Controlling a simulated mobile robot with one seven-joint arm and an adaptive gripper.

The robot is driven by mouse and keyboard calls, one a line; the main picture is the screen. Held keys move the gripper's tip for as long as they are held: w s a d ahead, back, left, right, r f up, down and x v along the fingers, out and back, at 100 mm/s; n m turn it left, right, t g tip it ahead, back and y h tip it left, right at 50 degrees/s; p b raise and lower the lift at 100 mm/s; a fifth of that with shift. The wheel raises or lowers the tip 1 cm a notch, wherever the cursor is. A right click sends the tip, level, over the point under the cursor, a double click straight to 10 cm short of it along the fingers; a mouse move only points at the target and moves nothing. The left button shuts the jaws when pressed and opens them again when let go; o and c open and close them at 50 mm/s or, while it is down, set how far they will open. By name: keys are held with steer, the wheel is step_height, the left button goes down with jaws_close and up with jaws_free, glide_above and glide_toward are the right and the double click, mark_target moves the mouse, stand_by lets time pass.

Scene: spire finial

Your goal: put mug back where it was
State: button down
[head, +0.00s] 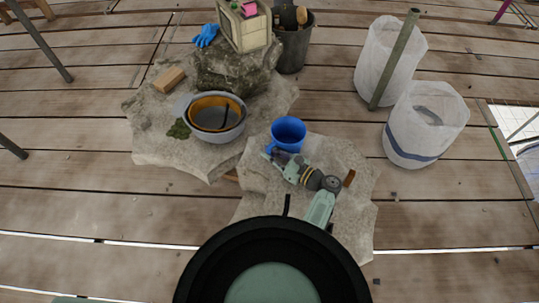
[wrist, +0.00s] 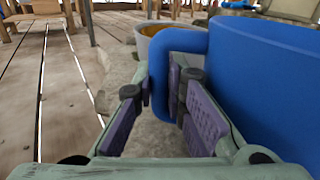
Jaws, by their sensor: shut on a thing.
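The blue mug (head: 289,137) is at the centre of the head view, upright over the front stone slab (head: 345,215). My gripper (head: 274,156) reaches it from the front, at its lower left. In the wrist view the mug (wrist: 270,85) fills the right side, with its handle (wrist: 160,75) toward the left. My gripper (wrist: 160,110) has its purple-padded fingers on either side of the handle and is shut on it. I cannot tell whether the mug's base touches the stone.
A grey bowl (head: 233,133) with an orange bowl (head: 208,101) inside stands on the left slab (head: 155,140). Behind are a wooden block (head: 169,79), blue gloves (head: 206,36), a box (head: 244,30) on a rock (head: 230,75) and a dark bucket (head: 292,52). Two white sacks (head: 425,125) stand right.

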steer(key=shift+r, duration=0.1)
steer(key=c, duration=1.6)
jaws_free()
steer(key=shift+c, duration=0.2)
steer(key=p+v, duration=0.1)
steer(key=v, duration=1.1)
steer(key=shift+p, duration=0.3)
